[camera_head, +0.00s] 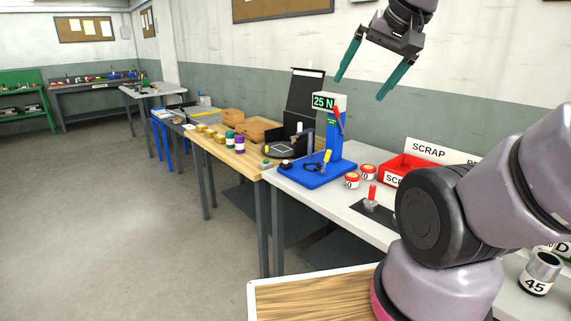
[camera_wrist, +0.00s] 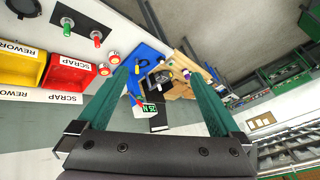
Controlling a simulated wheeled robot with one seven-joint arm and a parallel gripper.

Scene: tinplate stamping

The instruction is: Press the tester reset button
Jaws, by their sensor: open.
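The tester is a blue stand (camera_head: 334,148) on a blue base, with a "25 N" display (camera_head: 323,102), a red lever and a yellow-handled part. Small round knob-like parts, one black and white (camera_head: 286,164) and one green (camera_head: 266,163), sit left of the base. I cannot tell which part is the reset button. My gripper (camera_head: 360,88) is open and empty, high above the tester and slightly right of it. In the wrist view the tester's blue base (camera_wrist: 148,50) and display (camera_wrist: 149,107) show between and beyond my green fingers (camera_wrist: 158,62).
Right of the tester are red-and-white tins (camera_head: 367,170), a red-handled part (camera_head: 372,194) on a black plate and a red scrap bin (camera_head: 402,163). A yellow rework bin (camera_wrist: 22,66) shows in the wrist view. A wooden bench (camera_head: 235,156) adjoins left. The air around my gripper is free.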

